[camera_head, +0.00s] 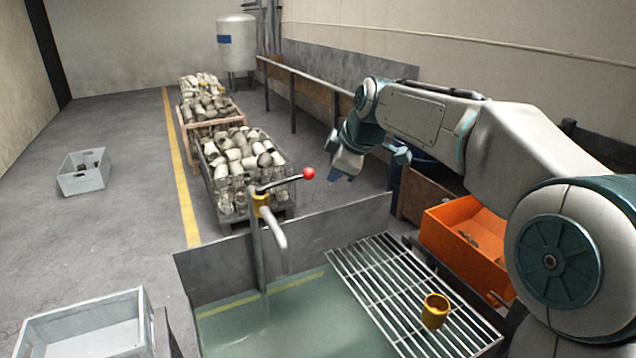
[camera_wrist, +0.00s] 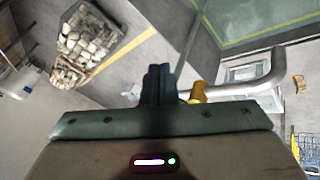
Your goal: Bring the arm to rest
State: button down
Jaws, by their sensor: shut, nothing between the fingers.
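My arm reaches in from the right in the head view, raised and bent, with its wrist hanging down over the far side of the water tank. My gripper (camera_head: 345,170) is at the end of it, in the air and apart from everything around it in that view. In the wrist view the fingers of my gripper (camera_wrist: 158,72) are dark, close together and shut, with nothing between them.
A tap pipe (camera_head: 281,240) with a red-knobbed lever (camera_head: 309,174) rises from the tank (camera_head: 345,220). An orange bin (camera_head: 465,251) is at right.

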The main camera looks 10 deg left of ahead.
jog(key=d+r, duration=0.5)
jog(key=r, duration=0.2)
jog(key=s+d+f+m+h, duration=0.2)
jog(key=s+d+f+m, duration=0.7)
jog(key=s, duration=0.5)
jog(key=s+d+f+m+g+h, duration=0.1)
jog(key=s+d+f+m+h, duration=0.2)
jog(key=s+d+f+m, duration=0.6)
jog(key=s+d+f, duration=0.3)
jog(key=s+d, duration=0.2)
jog(key=shift+s+f+m, duration=0.2)
jog(key=shift+s+m, duration=0.2)
